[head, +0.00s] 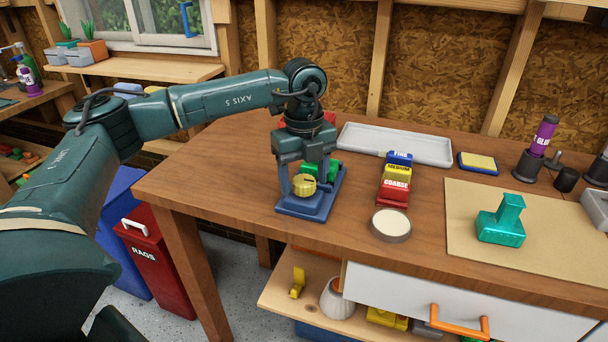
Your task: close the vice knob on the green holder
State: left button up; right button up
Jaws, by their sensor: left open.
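A blue vice (312,207) stands on the wooden workbench, left of its middle. A round yellow knob (303,185) is on its front side, and a green piece (333,168) shows behind the knob, partly hidden by my gripper. My left gripper (306,182) points down over the vice. Its fingers are apart, one on each side of the knob in the picture; I cannot tell whether they touch it. A separate teal-green printed part (501,222) stands on the tan mat at the right. My right gripper is not in view.
Right of the vice are blue, yellow and red sanding blocks (397,178) and a round tin (391,225). A grey tray (394,144) lies behind. The tan mat (470,260), a glue stick (543,135) and a yellow-topped pad (478,162) are farther right.

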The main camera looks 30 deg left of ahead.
pick_arm(q)
jog(key=shift+c, duration=0.2)
jog(key=c, duration=0.9)
jog(key=shift+c, duration=0.2)
